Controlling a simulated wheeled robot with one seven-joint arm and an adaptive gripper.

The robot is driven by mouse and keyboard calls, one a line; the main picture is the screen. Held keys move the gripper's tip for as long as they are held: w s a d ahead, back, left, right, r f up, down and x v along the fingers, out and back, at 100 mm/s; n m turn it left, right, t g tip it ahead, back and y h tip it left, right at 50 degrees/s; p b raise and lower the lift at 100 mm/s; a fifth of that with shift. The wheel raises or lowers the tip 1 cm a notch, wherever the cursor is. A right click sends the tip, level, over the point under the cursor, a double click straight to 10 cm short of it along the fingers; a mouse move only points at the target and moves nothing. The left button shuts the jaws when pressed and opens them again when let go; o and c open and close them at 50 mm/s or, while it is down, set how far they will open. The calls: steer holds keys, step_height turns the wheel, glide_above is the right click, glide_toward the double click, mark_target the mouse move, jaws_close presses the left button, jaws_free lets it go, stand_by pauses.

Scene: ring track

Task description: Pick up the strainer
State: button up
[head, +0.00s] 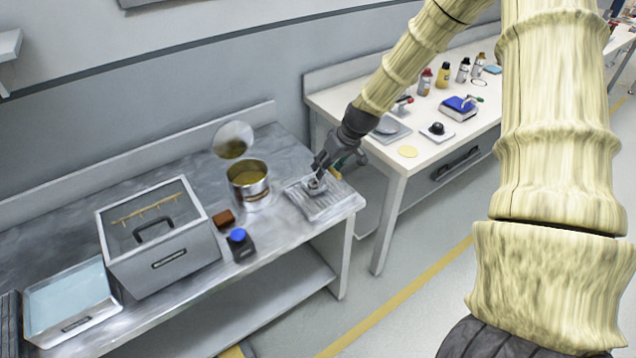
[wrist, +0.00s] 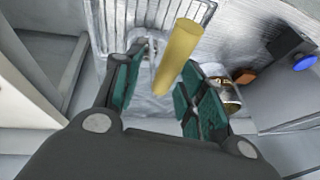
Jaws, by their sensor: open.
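The strainer seems to be the small grey metal piece (head: 314,186) on the ribbed metal tray (head: 335,203) at the right end of the steel bench; my gripper partly hides it. In the wrist view a thick yellow rod (wrist: 178,55), apparently its handle, stands up toward the camera between my fingers. Shiny metal shows beside the rod, but its shape is unclear. My gripper (head: 321,170) points down just above the tray. In the wrist view my gripper (wrist: 166,80) is open, its green-padded fingers on either side of the rod. I cannot tell whether either finger touches it.
An open tin (head: 250,190) with its lid raised stands left of the tray. A white table (head: 470,130) with bottles stands behind at right.

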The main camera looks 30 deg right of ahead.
jaws_close()
steer(key=shift+r, duration=0.15)
